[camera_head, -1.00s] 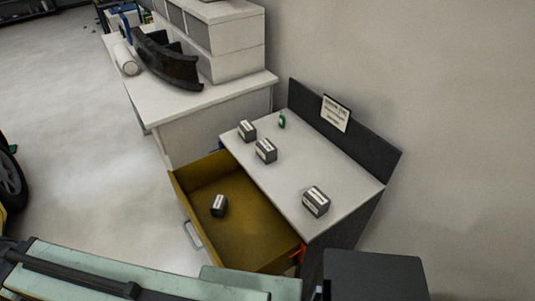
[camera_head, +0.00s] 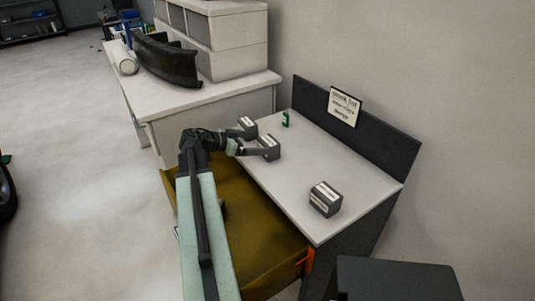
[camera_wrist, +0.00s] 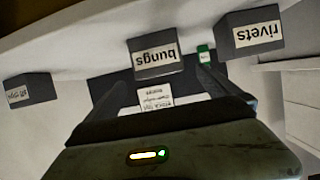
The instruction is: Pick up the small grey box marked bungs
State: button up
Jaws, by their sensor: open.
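The small grey box marked bungs (camera_wrist: 155,57) is upside down in the wrist view, its white label facing me. In the head view it is the middle box (camera_head: 268,147) on the white cabinet top (camera_head: 300,180). My gripper (camera_wrist: 158,82) is open, with one finger toward each side of the box in the wrist picture. I cannot tell whether the fingertips reach past its front face. In the head view my gripper (camera_head: 250,151) is just left of the box, above the open drawer's edge.
A box marked rivets (camera_wrist: 252,33) stands close to one side, near a small green item (camera_wrist: 204,55). Another grey box (camera_head: 325,199) stands nearer the front. A dark back panel (camera_head: 385,143) carries a sign (camera_head: 344,106). An open brown drawer (camera_head: 262,235) lies under my arm.

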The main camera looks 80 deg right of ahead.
aim_at(269, 144)
jog(key=b+x, duration=0.1)
jog(key=x, duration=0.1)
jog(key=b+x, duration=0.1)
jog(key=x, duration=0.2)
jog(key=b+x, duration=0.1)
jog(key=x, duration=0.1)
jog(key=shift+s+f, duration=0.25)
jog(key=shift+f, duration=0.15)
jog(key=c, duration=1.6)
jog(key=shift+o, duration=0.2)
notch_tip(269, 144, up, 10)
jog(key=p, duration=1)
jog(key=shift+r, duration=0.1)
